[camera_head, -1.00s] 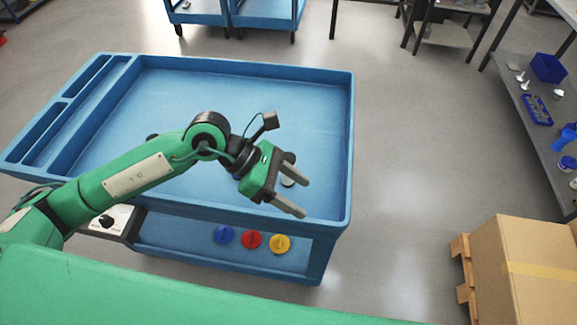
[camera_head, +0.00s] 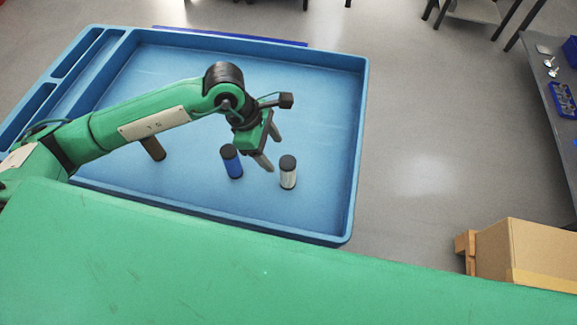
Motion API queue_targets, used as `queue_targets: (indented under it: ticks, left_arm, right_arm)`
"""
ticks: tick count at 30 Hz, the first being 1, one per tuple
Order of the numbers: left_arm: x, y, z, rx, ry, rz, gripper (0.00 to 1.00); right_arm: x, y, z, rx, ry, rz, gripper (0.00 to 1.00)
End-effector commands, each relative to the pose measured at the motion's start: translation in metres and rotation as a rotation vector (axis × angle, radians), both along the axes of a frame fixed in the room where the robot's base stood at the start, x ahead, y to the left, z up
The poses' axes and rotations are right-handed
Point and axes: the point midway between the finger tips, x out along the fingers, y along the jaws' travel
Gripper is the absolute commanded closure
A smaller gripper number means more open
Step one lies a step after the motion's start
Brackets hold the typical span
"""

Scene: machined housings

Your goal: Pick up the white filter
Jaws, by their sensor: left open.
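The white filter (camera_head: 288,177) is a small upright cylinder with a dark cap, standing in the blue tray top of the cart (camera_head: 330,215). My left gripper (camera_head: 271,152) is open and empty, just up and to the left of the white filter in the picture. Its two fingers are apart, and no contact with the filter shows. My right gripper is not in view.
A blue filter (camera_head: 233,165) with a dark cap stands close by, left of the white one. A brown cylinder (camera_head: 153,148) is partly hidden behind my left arm. The tray's right side is bare. A cardboard box (camera_head: 525,250) is at the lower right.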

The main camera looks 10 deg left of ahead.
Motion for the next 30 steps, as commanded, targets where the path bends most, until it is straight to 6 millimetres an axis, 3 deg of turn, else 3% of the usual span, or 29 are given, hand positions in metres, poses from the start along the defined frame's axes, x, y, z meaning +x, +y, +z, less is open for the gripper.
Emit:
queue_targets:
  ticks: [3, 7, 16, 24, 30]
  left_arm:
    - [0.0, -0.01, -0.021, -0.001, 0.004, 0.001, 0.36]
    - [0.001, -0.017, -0.038, -0.002, 0.003, 0.002, 0.36]
    - [0.004, -0.03, -0.058, -0.002, 0.003, 0.002, 0.36]
    - [0.009, -0.044, -0.089, -0.003, 0.001, 0.002, 0.36]
    - [0.009, -0.045, -0.092, -0.002, -0.001, 0.0, 0.36]
  right_arm:
    - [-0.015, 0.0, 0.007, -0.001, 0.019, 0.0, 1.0]
    - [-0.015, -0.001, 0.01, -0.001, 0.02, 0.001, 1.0]
    - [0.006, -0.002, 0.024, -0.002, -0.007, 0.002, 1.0]
    - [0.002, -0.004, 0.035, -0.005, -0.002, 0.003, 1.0]
    - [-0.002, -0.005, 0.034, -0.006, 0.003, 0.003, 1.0]
